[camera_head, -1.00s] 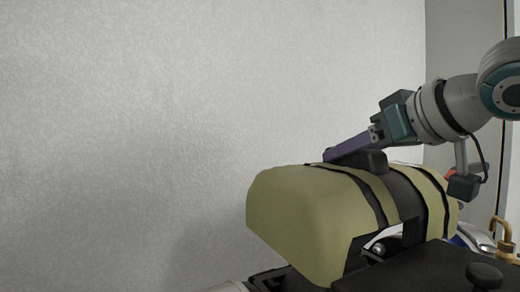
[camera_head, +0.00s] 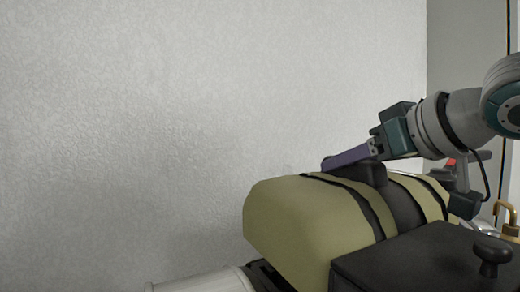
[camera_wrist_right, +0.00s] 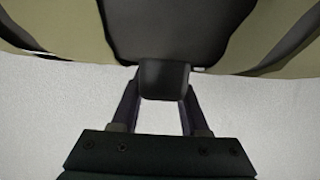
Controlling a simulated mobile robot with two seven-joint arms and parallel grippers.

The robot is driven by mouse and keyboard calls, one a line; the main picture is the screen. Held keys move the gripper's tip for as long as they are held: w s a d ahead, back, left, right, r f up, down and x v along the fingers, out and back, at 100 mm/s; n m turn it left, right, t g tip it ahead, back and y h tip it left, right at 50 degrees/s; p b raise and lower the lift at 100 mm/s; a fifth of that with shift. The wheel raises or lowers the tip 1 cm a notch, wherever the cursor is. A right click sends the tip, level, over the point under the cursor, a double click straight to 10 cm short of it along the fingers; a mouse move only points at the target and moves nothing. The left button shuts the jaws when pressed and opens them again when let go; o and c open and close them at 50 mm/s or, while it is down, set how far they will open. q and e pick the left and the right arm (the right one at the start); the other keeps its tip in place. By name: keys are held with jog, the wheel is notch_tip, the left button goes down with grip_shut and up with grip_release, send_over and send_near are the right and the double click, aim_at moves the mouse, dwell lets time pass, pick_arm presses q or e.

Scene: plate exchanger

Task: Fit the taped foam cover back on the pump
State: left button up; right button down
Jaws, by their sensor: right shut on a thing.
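The foam cover (camera_head: 300,215) is a tan rounded shell with black tape bands, in the lower right of the head view. A dark block-shaped handle (camera_head: 372,174) stands on its top. My right gripper (camera_head: 335,162) comes in from the right and is shut on this handle. In the right wrist view, the two fingers (camera_wrist_right: 160,100) grip either side of the handle (camera_wrist_right: 163,80), and the cover (camera_wrist_right: 70,25) spans the top. I cannot make out the pump itself; whether the cover touches anything beneath it is hidden. My left gripper is not in view.
A black box with a knob (camera_head: 430,262) stands in front of the cover at the lower right. A white pipe (camera_head: 205,281) runs at the bottom. Brass fittings (camera_head: 507,215) are at the right edge. A pale wall (camera_head: 180,120) fills the background.

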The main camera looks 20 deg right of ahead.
jog(key=shift+f, duration=0.65)
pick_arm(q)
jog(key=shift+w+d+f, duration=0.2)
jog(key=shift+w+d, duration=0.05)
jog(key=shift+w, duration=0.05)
pick_arm(e)
jog(key=shift+d+r, duration=0.1)
jog(key=shift+d, duration=0.05)
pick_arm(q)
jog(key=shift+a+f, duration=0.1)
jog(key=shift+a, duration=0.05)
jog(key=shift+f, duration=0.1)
pick_arm(e)
jog(key=shift+f, duration=0.25)
jog(key=shift+f+b, duration=0.3)
jog(key=shift+b, duration=0.05)
jog(key=shift+r+p, duration=2.8)
jog(key=shift+r, duration=1.75)
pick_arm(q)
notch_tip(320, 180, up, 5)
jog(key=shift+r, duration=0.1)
